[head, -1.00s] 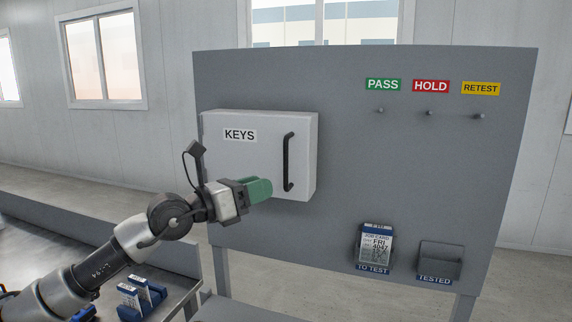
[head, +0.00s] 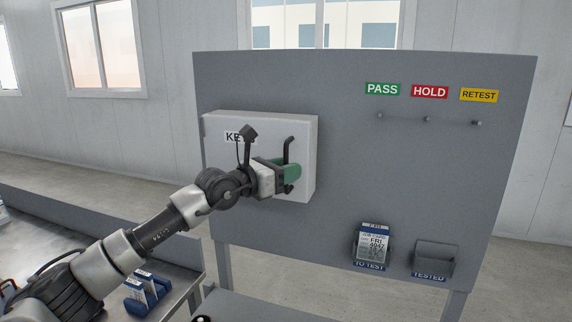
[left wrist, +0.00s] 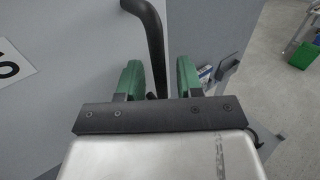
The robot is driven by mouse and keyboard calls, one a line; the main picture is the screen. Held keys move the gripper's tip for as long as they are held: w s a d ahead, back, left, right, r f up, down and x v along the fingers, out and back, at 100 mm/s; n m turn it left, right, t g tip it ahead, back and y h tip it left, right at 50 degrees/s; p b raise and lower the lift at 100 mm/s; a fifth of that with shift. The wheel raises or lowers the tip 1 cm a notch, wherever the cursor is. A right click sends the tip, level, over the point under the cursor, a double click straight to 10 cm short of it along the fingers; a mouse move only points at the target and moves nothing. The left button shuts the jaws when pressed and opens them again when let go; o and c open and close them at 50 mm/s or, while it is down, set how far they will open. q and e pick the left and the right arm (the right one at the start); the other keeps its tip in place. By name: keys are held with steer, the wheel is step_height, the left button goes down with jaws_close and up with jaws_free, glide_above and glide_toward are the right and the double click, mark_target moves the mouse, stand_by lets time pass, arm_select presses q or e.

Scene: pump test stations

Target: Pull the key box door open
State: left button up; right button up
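The white key box (head: 224,168), marked KEYS, is mounted on the left of the grey panel. Its door looks closed. The black vertical handle (head: 289,146) is on the door's right side; my gripper hides its middle in the head view. My left gripper (head: 290,171), with green fingers, is at the handle's lower half. In the left wrist view, the handle (left wrist: 154,40) runs down between the two fingers of the left gripper (left wrist: 159,70), which are apart, with a visible gap at each side.
The grey panel (head: 350,160) carries PASS, HOLD and RETEST labels over small pegs. Below are a TO TEST holder (head: 370,265) with a card and a TESTED holder (head: 433,260). A bench (head: 185,285) with blue-and-white items stands lower left.

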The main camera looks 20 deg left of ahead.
arm_select(q)
jaws_close()
stand_by(0.4)
